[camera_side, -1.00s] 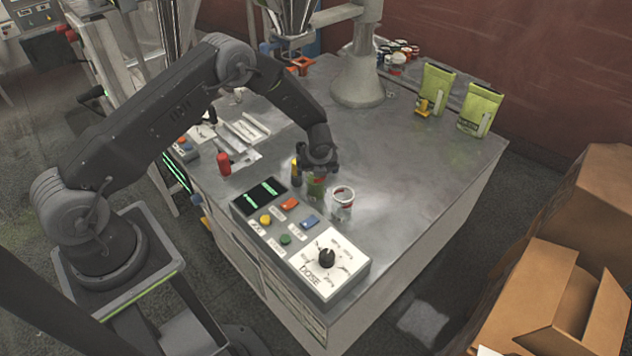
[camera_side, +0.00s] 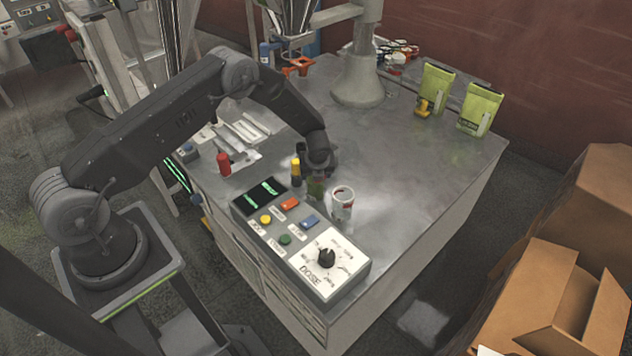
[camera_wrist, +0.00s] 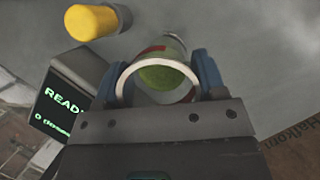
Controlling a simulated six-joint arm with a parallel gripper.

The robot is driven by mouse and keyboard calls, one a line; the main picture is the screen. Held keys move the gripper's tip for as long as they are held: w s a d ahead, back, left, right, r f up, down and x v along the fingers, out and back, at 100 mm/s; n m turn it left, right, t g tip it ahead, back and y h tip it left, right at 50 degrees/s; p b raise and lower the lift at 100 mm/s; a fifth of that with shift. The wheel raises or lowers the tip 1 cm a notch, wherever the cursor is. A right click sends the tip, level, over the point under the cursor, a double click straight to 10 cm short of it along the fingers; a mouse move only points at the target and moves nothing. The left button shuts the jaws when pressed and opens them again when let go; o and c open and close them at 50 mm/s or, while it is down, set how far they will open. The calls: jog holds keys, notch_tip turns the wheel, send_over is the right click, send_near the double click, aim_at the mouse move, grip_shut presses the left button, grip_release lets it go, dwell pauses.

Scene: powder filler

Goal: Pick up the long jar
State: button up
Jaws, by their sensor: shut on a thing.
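My gripper (camera_wrist: 157,80) is shut on this jar, one finger on each side. Whether the jar's base touches the table is hard to tell.
A yellow and black bottle (camera_side: 296,172) stands close on the left. The control panel (camera_side: 290,235) with its dose dial lies just in front. Green pouches (camera_side: 436,88) stand at the back right; the table's right side is clear.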

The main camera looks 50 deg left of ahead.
jog(key=shift+c, duration=0.7)
jog(key=shift+r, duration=0.1)
